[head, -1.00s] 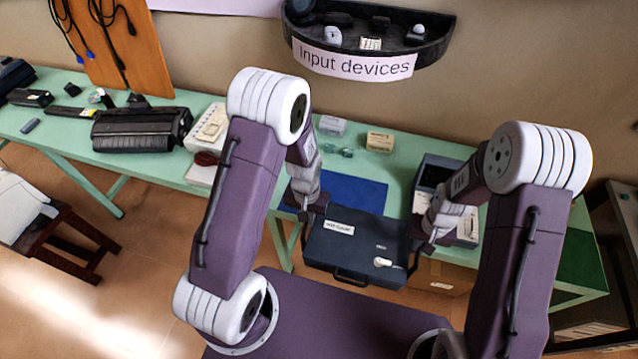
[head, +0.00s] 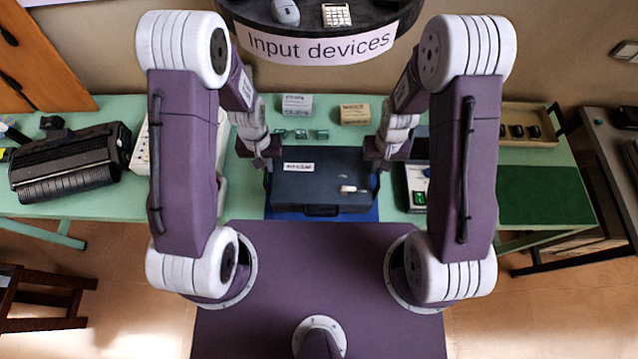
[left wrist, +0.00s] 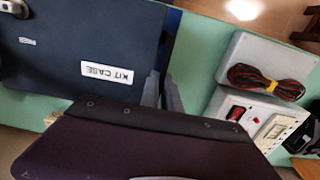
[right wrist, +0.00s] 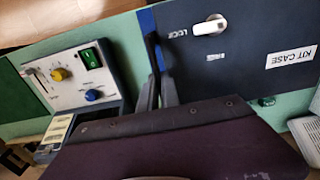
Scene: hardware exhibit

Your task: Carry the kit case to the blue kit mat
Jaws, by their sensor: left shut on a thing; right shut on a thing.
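The dark blue-grey kit case (head: 322,193) lies flat, handle towards me, over the blue kit mat (head: 366,214), whose edge shows in front and at the right. I cannot tell whether the case touches the mat. My left gripper (head: 268,170) is shut on the case's left side and my right gripper (head: 377,170) on its right side. The left wrist view shows the case (left wrist: 75,45) with its label beside the fingers (left wrist: 162,95). The right wrist view shows the case (right wrist: 245,65) with a white latch, and a strip of mat (right wrist: 147,22) beside it.
Two small boxes (head: 296,104) (head: 355,114) and small green parts (head: 300,134) lie behind the case on the green table. A black printer-like device (head: 68,165) stands left. A grey control box (head: 418,185) is right of the mat. The "Input devices" shelf (head: 318,45) hangs above.

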